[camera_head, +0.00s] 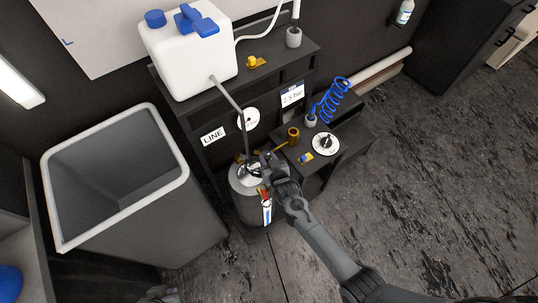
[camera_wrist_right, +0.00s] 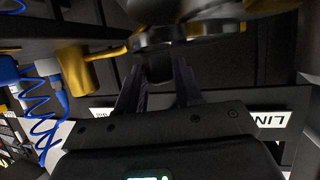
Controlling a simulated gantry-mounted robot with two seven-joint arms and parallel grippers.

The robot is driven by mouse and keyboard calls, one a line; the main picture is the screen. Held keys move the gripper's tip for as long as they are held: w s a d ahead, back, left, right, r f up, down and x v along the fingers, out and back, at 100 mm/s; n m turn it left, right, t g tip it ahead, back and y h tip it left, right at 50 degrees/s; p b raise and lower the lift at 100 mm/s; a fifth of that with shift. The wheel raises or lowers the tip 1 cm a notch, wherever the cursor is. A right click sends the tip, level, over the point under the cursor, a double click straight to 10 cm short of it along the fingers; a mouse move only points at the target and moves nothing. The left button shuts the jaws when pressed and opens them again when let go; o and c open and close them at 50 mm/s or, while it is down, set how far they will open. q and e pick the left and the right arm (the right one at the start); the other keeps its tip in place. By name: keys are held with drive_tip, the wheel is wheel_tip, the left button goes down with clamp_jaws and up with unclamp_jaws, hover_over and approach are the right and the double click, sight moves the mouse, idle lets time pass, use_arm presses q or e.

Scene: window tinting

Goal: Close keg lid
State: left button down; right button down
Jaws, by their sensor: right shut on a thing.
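The dark keg (camera_head: 250,207) stands on the floor between the grey bin and the black bench. Its silver top with the lid (camera_head: 245,177) is partly hidden by my right gripper (camera_head: 264,172). In the right wrist view, my right gripper (camera_wrist_right: 160,88) is closed around a dark piece, which looks like the handle of the keg lid (camera_wrist_right: 158,68). The shiny metal rim lies just beyond the fingertips. I cannot tell whether the lid sits flat. A small grey part at the bottom edge of the head view looks like my left gripper (camera_head: 160,293); its jaws are not clear.
A large grey bin (camera_head: 186,212) stands left of the keg. A white tank (camera_head: 187,60) sits on the bench above, with a tube running down towards the keg. The right floor is clear.

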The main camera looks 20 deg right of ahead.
use_arm(q)
drive_tip(key=shift+a, duration=0.15)
use_arm(e)
drive_tip(key=shift+a+r, duration=0.1)
drive_tip(key=shift+a, duration=0.3)
drive_tip(key=c, duration=1)
unclamp_jaws()
drive_tip(key=shift+c, duration=0.2)
drive_tip(key=shift+o, duration=0.6)
drive_tip(key=shift+a, duration=0.2)
use_arm(q)
drive_tip(key=shift+a, duration=0.15)
use_arm(e)
drive_tip(key=shift+d, duration=0.1)
drive_tip(key=shift+d, duration=0.1)
use_arm(q)
drive_tip(key=shift+r, duration=0.1)
